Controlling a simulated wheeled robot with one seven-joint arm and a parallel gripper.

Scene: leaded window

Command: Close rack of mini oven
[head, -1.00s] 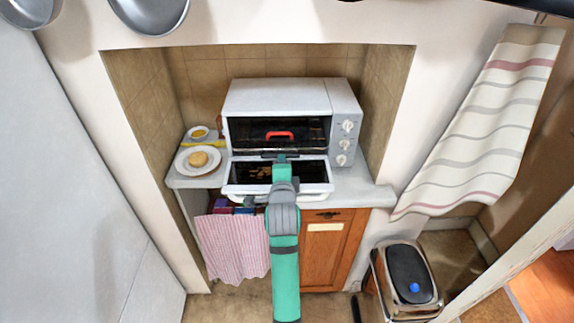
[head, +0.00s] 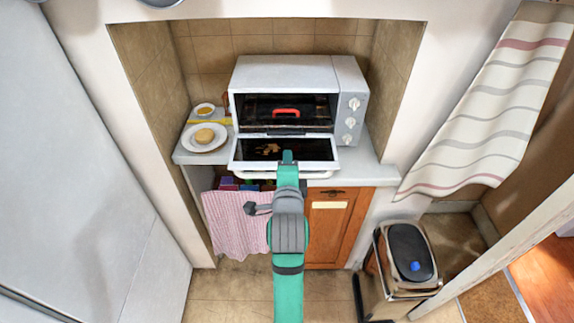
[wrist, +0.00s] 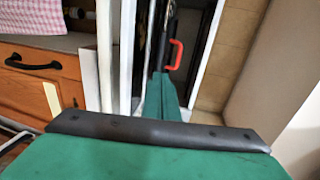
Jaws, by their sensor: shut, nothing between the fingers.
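The mini oven (head: 285,68) is a white box on the counter, with its door (head: 262,163) folded down open. Inside it is a dark rack (head: 262,111) with a red handle (head: 286,112) at its front; the rack looks to lie within the oven cavity. My gripper (head: 288,156) is over the lowered door, in front of and below the red handle. In the wrist view my green fingers (wrist: 160,95) are together, with nothing between them. The red handle also shows there (wrist: 176,53), beyond the fingertips and apart from them in the picture. Any contact with the door is unclear.
A plate with a round bun (head: 204,137) and a small bowl (head: 205,109) stand on the counter left of the oven. A pink striped cloth (head: 238,220) hangs below. A bin (head: 411,252) stands at the lower right. Alcove walls flank the oven.

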